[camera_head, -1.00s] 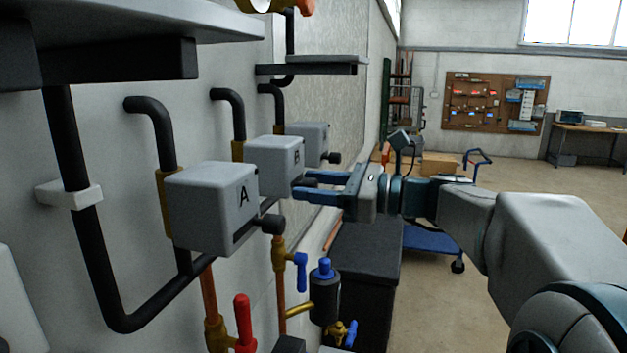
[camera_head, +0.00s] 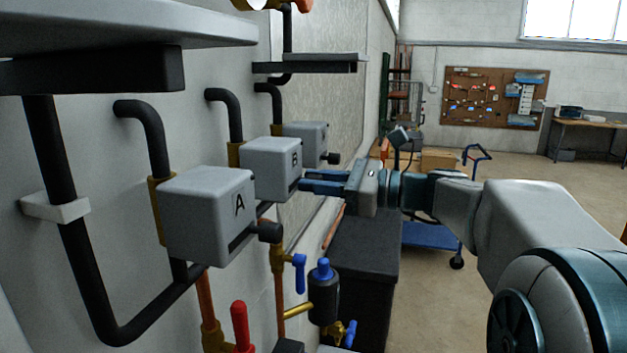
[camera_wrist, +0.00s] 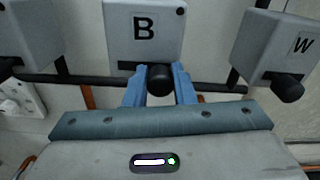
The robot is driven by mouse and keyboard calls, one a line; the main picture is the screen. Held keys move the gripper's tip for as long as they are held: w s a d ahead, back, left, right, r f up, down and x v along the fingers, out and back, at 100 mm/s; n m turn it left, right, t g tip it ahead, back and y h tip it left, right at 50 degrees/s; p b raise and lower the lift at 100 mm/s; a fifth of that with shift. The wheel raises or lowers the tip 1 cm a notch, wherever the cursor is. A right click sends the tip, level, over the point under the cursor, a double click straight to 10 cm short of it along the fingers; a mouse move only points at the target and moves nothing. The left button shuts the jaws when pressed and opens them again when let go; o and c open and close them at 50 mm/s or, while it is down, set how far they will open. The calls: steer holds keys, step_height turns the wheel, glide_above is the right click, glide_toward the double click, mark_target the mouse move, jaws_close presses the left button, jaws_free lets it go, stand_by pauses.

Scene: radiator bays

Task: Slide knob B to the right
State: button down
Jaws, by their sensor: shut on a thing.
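The grey box marked B (camera_wrist: 144,30) carries a dark round knob B (camera_wrist: 159,79) at its lower edge, over a dark horizontal slot. In the wrist view my gripper (camera_wrist: 160,84) has one blue finger on each side of the knob and is shut on it.
Box A (camera_head: 205,215) with its dark knob (camera_head: 269,232) stands nearer, and box W (camera_wrist: 286,42) with its knob (camera_wrist: 288,88) stands farther along the wall. Dark pipes and a shelf (camera_head: 120,25) surround them. Open floor lies to the right.

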steer(key=shift+d+r, duration=0.1)
steer(key=c, duration=1.5)
jaws_free()
steer(key=shift+w, duration=0.1)
steer(key=o, duration=0.3)
steer(key=shift+w+d, duration=0.1)
steer(key=shift+w, duration=0.05)
steer(key=b+v, duration=0.3)
steer(key=v, duration=1)
steer(key=shift+s+d, duration=0.3)
steer(key=shift+s, duration=0.05)
